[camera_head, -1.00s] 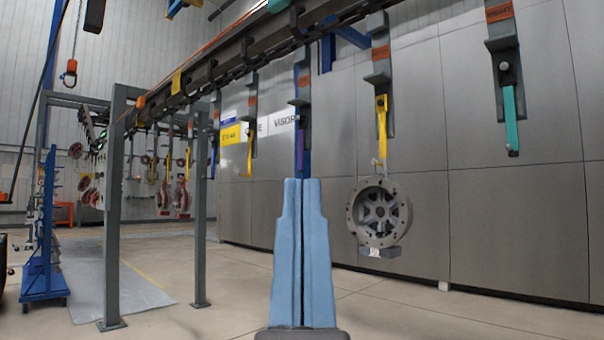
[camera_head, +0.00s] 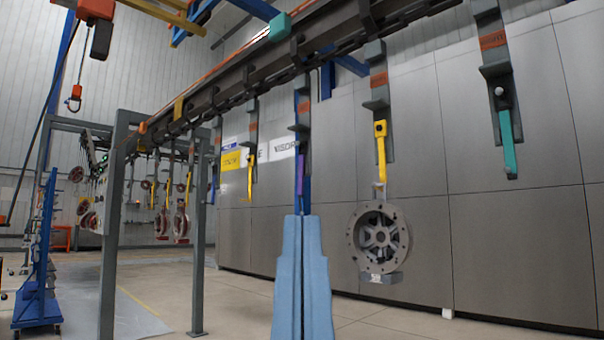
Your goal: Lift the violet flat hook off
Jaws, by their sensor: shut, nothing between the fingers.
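The violet flat hook (camera_head: 300,168) hangs from a grey hanger (camera_head: 302,112) on the overhead conveyor, left of the middle of the view. It is a narrow strip, and its lower end is hard to make out against a blue post behind it. My gripper (camera_head: 302,220) points upward with its two light-blue fingers together, shut and empty. Its tips show just below the violet hook in the picture. I cannot tell the gap in depth, and no contact is visible.
A yellow hook (camera_head: 380,160) to the right carries a round grey casting (camera_head: 378,238). A teal hook (camera_head: 508,142) hangs farther right, and another yellow hook (camera_head: 250,175) to the left. The conveyor rail (camera_head: 230,85) runs overhead. A grey frame post (camera_head: 112,220) stands left.

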